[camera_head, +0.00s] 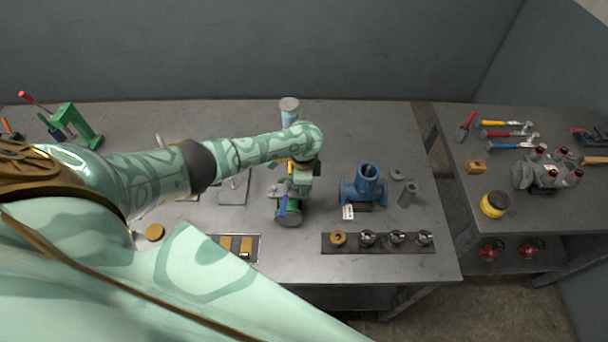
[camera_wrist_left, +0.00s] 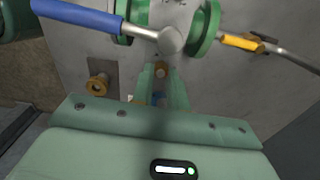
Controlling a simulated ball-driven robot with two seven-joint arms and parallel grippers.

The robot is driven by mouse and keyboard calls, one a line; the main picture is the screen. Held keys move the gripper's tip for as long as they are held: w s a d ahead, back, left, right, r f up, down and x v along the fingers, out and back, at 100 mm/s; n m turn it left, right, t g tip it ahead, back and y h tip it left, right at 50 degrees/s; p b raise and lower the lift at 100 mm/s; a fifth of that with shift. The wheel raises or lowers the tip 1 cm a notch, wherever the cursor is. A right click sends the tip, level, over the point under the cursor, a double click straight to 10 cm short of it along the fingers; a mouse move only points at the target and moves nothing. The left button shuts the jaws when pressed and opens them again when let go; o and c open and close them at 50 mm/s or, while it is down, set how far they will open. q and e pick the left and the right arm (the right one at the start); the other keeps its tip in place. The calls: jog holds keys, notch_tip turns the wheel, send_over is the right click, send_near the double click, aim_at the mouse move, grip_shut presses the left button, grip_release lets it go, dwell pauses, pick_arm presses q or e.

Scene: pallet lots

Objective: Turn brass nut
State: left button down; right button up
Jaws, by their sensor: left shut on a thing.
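A green flanged valve (camera_head: 289,215) with a blue-sleeved lever (camera_head: 284,205) stands on the grey workbench. In the left wrist view its green flange (camera_wrist_left: 205,28) and blue lever (camera_wrist_left: 85,15) fill the top. My left gripper (camera_head: 297,180) comes down at the valve; in the left wrist view its fingers (camera_wrist_left: 160,80) are shut close together. A small brass-coloured piece (camera_wrist_left: 160,72), seemingly the brass nut, shows between the fingertips, partly hidden. Another brass ring-shaped part (camera_head: 338,239) sits apart on a dark strip and also shows in the left wrist view (camera_wrist_left: 97,85). My right gripper is not in view.
A blue flanged valve (camera_head: 364,190) stands right of the green one. The dark strip (camera_head: 380,249) holds several metal parts near the front edge. A tray (camera_head: 256,240) with brass pieces lies front left. A second table (camera_head: 540,207) at right bears tools.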

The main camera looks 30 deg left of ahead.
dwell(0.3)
pick_arm(q)
jog(key=c, duration=1.4)
grip_release()
jog(key=shift+r, duration=0.1)
notch_tip(320, 180, up, 16)
jog(key=p, duration=0.5)
jog(key=shift+r, duration=0.1)
